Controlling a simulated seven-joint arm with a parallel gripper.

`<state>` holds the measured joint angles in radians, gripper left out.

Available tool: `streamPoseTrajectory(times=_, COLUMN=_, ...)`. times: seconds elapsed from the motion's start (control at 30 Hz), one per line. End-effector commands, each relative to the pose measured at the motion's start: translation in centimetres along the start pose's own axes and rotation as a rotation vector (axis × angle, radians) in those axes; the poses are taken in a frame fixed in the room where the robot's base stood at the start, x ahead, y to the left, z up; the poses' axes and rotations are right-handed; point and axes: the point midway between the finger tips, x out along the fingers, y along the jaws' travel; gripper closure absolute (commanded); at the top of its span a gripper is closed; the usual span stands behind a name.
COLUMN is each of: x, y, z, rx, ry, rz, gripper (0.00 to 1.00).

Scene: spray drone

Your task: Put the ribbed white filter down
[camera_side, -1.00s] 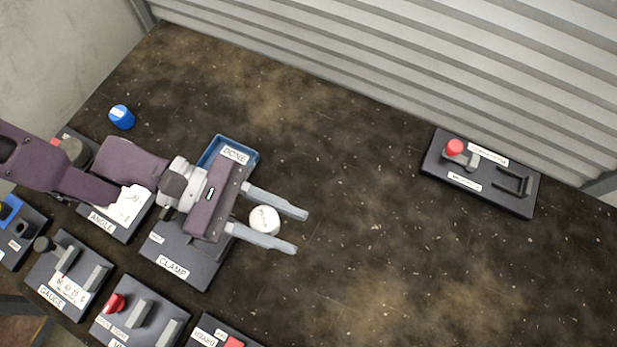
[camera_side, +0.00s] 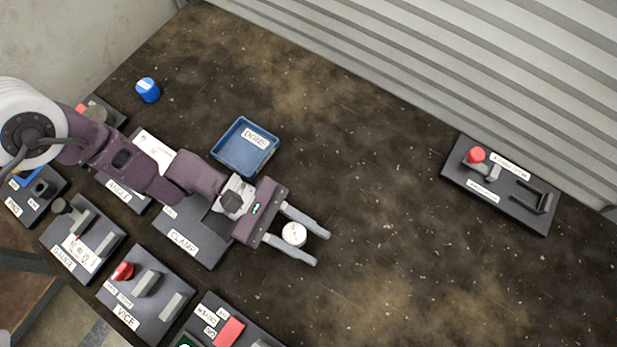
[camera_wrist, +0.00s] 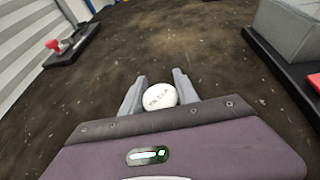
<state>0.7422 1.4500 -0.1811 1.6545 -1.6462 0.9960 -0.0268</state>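The round white filter (camera_side: 293,234) is between the two grey fingers of my gripper (camera_side: 296,242) in the side view. It has small dark writing on its face; ribs are too small to make out. In the wrist view the filter (camera_wrist: 160,96) sits between the fingertips of my gripper (camera_wrist: 160,92), with a finger against each side. I cannot tell whether its underside touches the dark speckled table (camera_side: 390,215). The blue tray (camera_side: 226,160) labelled DONE is empty and lies up and left of my gripper.
A blue cylinder (camera_side: 148,91) stands at the far left. Dark labelled fixtures line the near left edge, including CLAMP (camera_side: 183,243) and VICE (camera_side: 128,318). A base with a red knob (camera_side: 476,155) stands at the right by the corrugated wall. The table's middle is bare.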

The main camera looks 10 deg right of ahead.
Motion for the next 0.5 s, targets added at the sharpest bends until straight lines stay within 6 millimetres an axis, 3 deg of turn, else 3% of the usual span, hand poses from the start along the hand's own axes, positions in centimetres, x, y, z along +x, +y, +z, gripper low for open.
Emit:
streamPoseTrajectory(times=0.03, x=0.0, y=0.0, z=0.0, rx=0.000, ry=0.000, rz=0.000, gripper=0.56)
streamPoseTrajectory(times=0.1, x=0.0, y=0.0, z=0.0, rx=0.000, ry=0.000, rz=0.000, gripper=0.42)
streamPoseTrajectory(times=0.43, x=-0.1, y=0.0, z=0.3, rx=0.001, ry=0.000, rz=0.000, gripper=0.42)
streamPoseTrajectory(times=0.5, x=-1.1, y=0.2, z=0.3, rx=0.000, ry=0.001, rz=0.004, gripper=0.42)
